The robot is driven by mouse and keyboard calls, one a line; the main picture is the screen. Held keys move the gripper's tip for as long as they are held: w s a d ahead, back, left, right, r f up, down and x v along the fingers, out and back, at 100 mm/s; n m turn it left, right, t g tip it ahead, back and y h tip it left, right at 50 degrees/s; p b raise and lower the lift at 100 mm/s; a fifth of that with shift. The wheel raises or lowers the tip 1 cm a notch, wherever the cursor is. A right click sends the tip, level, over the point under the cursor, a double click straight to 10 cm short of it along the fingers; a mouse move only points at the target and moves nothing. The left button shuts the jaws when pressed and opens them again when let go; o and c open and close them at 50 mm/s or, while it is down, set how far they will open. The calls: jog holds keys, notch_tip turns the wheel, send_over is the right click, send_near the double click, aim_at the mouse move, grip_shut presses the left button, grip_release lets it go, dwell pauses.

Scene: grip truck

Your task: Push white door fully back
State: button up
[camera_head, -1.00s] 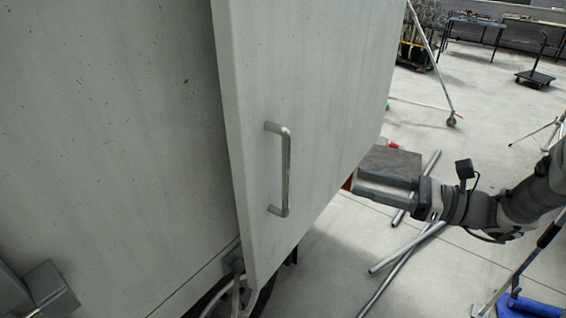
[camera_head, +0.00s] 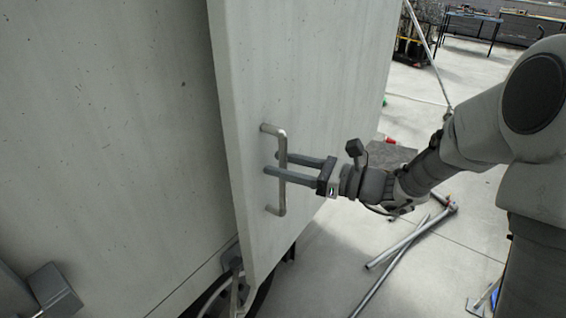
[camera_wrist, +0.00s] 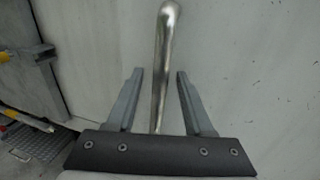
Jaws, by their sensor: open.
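The white door (camera_head: 300,75) stands swung out from the truck's side wall, with its near edge towards me. A metal bar handle (camera_head: 283,170) is fixed upright on the door; it also shows in the wrist view (camera_wrist: 164,60). My gripper (camera_head: 272,163) is at the handle, with its fingers reaching towards the door face. In the wrist view my gripper (camera_wrist: 158,75) is open, with one finger on each side of the bar and a gap on both sides. I cannot tell whether the fingertips touch the door.
The truck's pale side wall (camera_head: 110,120) fills the left. Metal pipes (camera_head: 400,245) lie on the floor to the right of the door, near my arm. A table (camera_head: 470,25) stands far back. Yellow and grey parts show in the wrist view's left edge.

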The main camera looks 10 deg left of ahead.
grip_shut()
dwell(0.3)
dwell(1.2)
